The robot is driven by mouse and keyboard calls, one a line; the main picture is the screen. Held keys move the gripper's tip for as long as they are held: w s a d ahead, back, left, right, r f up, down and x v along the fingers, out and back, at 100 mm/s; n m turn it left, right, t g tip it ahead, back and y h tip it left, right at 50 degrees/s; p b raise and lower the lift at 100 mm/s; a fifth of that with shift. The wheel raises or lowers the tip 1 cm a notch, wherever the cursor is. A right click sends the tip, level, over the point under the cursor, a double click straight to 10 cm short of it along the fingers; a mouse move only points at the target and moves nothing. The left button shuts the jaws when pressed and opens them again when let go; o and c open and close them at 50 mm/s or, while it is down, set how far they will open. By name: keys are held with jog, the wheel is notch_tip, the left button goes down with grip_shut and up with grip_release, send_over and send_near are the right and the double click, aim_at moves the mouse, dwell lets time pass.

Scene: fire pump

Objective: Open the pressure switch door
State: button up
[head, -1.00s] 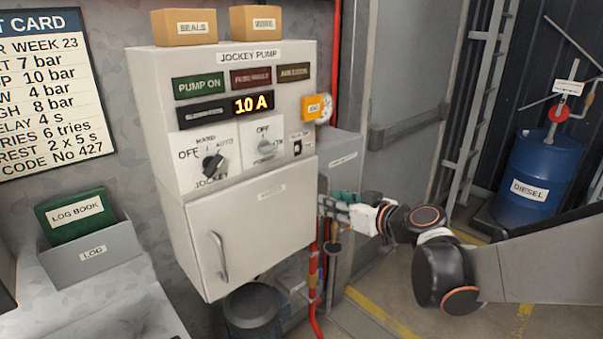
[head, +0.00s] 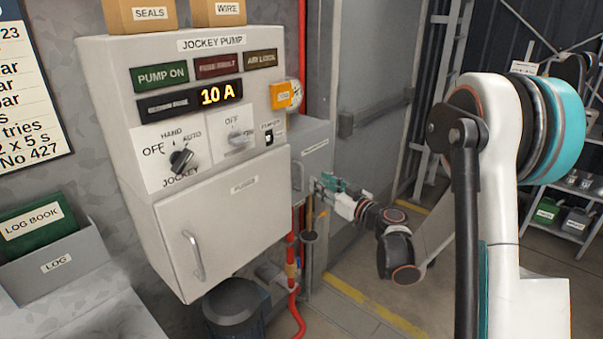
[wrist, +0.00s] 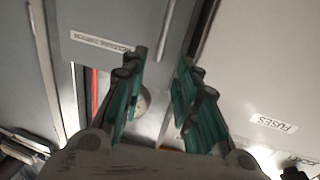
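The pressure switch door (head: 318,165) is the grey front of a box to the right of the white jockey pump cabinet, and looks shut. A vertical bar handle (head: 297,176) shows at its left side. In the wrist view the labelled grey door (wrist: 90,25) fills the upper left. My gripper (head: 318,184) is in front of this door, close to the handle. In the wrist view my gripper (wrist: 160,68) has its green fingers apart with a gap between them. A round pale part (wrist: 143,103) shows beside the left finger. I cannot tell whether anything touches the handle.
The white fuses door (head: 222,222) with its own handle (head: 193,256) is shut, just left of my gripper. Red pipes (head: 295,270) run below. A dark round-topped object (head: 236,300) stands under the cabinet.

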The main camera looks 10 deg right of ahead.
aim_at(302, 168)
jog(key=b+x, duration=0.2)
jog(key=x, duration=0.8)
jog(key=shift+w, duration=0.1)
grip_shut()
